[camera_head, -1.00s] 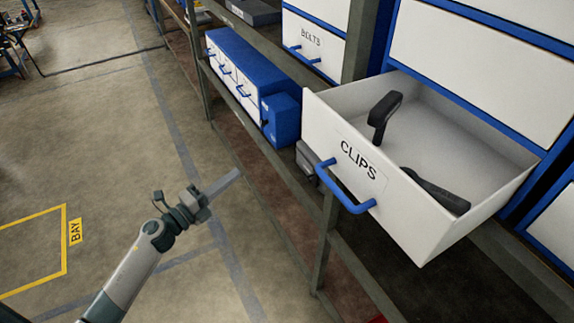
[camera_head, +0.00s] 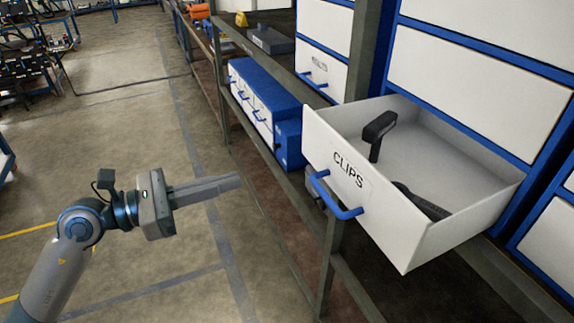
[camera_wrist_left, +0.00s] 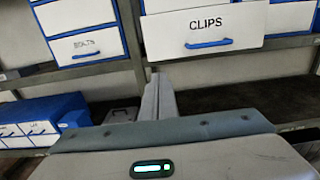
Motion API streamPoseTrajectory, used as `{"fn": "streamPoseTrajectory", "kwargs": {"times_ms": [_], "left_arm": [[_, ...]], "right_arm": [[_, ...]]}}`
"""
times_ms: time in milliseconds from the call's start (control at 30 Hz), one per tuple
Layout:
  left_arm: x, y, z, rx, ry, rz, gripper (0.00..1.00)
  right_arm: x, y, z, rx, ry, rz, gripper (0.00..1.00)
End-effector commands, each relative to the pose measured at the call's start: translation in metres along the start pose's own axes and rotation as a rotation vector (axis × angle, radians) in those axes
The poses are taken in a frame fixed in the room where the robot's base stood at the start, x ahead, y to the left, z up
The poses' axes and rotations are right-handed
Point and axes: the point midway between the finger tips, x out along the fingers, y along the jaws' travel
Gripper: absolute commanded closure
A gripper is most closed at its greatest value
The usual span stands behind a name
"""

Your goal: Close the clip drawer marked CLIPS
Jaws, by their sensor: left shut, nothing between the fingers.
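The white drawer marked CLIPS (camera_head: 372,212) stands pulled out of its cabinet, with a blue handle (camera_head: 336,197) on its front. Two dark clip-like objects lie inside, one standing up (camera_head: 378,130) and one lying near the right side (camera_head: 424,203). The drawer front also shows in the left wrist view (camera_wrist_left: 206,32), above and ahead of the fingers. My left gripper (camera_head: 238,181) is shut and empty, to the left of the drawer handle and apart from it. It shows in the left wrist view too (camera_wrist_left: 160,82). My right gripper is not in view.
A drawer marked BOLTS (camera_head: 318,68) is shut behind and left of the open one. A blue box with small drawers (camera_head: 262,105) sits on the lower shelf. A shelf post (camera_head: 328,262) stands below the open drawer.

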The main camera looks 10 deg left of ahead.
Motion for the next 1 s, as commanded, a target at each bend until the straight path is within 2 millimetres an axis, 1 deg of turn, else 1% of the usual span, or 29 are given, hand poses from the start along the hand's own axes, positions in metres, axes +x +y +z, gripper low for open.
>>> {"fn": "streamPoseTrajectory", "kwargs": {"times_ms": [167, 333, 467, 500, 533, 600, 733, 1000], "left_arm": [[0.003, 0.000, 0.001, -0.003, -0.001, 0.000, 1.00], [0.011, 0.001, 0.002, -0.004, -0.002, 0.001, 1.00], [0.022, 0.000, 0.003, -0.004, -0.003, 0.000, 1.00], [0.027, 0.000, 0.003, -0.004, -0.003, -0.001, 1.00], [0.032, 0.000, 0.005, -0.005, -0.004, -0.001, 1.00], [0.045, 0.001, 0.006, -0.005, -0.004, 0.000, 1.00], [0.069, 0.001, 0.006, -0.006, -0.004, 0.000, 1.00], [0.114, 0.000, 0.005, -0.006, -0.003, 0.000, 1.00]], "right_arm": [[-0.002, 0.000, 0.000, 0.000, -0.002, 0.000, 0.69], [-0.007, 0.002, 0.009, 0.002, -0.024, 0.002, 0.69], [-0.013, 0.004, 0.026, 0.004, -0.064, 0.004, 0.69], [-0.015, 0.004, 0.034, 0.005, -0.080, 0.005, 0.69], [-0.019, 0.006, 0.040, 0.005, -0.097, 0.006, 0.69], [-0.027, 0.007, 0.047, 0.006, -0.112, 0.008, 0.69], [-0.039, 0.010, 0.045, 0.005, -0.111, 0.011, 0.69], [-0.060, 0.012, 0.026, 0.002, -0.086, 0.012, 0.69]]}}
